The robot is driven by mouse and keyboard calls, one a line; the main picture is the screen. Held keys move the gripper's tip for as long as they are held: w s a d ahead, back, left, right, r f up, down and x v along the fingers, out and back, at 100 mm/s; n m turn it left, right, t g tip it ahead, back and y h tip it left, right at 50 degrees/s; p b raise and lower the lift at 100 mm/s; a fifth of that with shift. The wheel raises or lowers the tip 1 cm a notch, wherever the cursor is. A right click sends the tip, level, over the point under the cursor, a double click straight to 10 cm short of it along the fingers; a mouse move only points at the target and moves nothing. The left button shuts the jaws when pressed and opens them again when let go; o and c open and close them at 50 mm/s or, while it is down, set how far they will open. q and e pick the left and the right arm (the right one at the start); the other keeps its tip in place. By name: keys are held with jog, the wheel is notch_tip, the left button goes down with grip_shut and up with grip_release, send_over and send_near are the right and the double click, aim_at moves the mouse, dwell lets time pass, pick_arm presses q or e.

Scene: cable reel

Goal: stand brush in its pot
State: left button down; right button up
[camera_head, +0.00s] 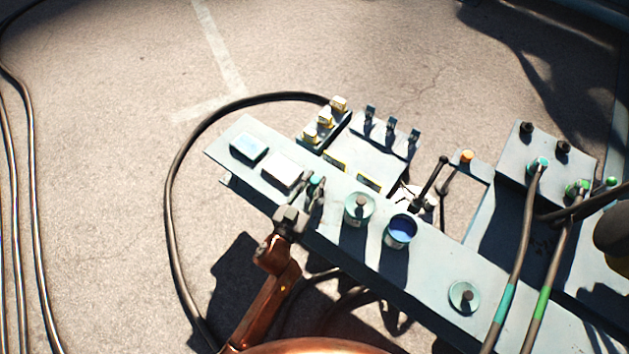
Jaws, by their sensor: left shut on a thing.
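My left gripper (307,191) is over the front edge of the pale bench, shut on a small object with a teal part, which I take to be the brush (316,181). The fingers hide much of it, and its tilt and any contact with the bench cannot be told. An open pot with a dark blue inside (401,231) stands upright on the bench to the right of the gripper, apart from it. I take this to be the brush's pot. My right gripper is not in view.
A pale green round container with a knob (358,208) stands between gripper and pot. A knobbed disc (464,296) lies further right on the bench (430,272). Two blocks (249,148) sit at its left end. Levers and cables stand behind and right.

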pick_arm(q)
jog(key=shift+f, duration=0.15)
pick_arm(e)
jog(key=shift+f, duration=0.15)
pick_arm(q)
jog(key=c, duration=1.7)
grip_release()
